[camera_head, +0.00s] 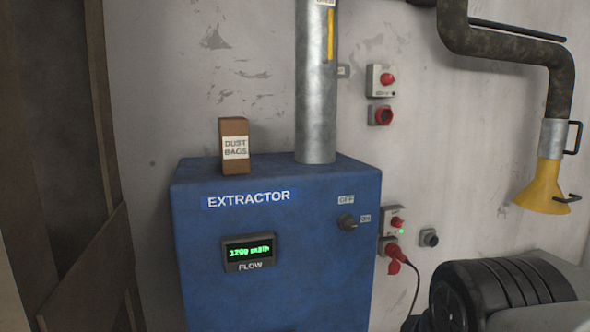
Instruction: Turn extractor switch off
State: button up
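The extractor (205,285) is a blue cabinet in the middle of the head view, with an EXTRACTOR label on its front. Its switch, a small dark rotary knob (347,222), sits at the upper right of the front. An OFF label (346,200) is above the knob and an ON label (365,218) is to its right. The knob appears to point right, toward ON. The flow display (249,252) is lit green and reads about 1200. My gripper is not recognizable in this view, and nothing touches the knob.
A DUST BAGS box (234,146) and a metal duct (315,90) stand on the cabinet. Wall sockets (395,220) with a red plug (400,254) and cable are right of it. A yellow hood (546,188) hangs at the right. A brown panel (85,270) is at the left.

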aim_at(345, 222)
jog(key=k+z, duration=0.15)
jog(key=z, duration=0.2)
jog(key=k+z, duration=0.15)
jog(key=z, duration=0.25)
jog(key=k+z, duration=0.1)
jog(key=z, duration=0.25)
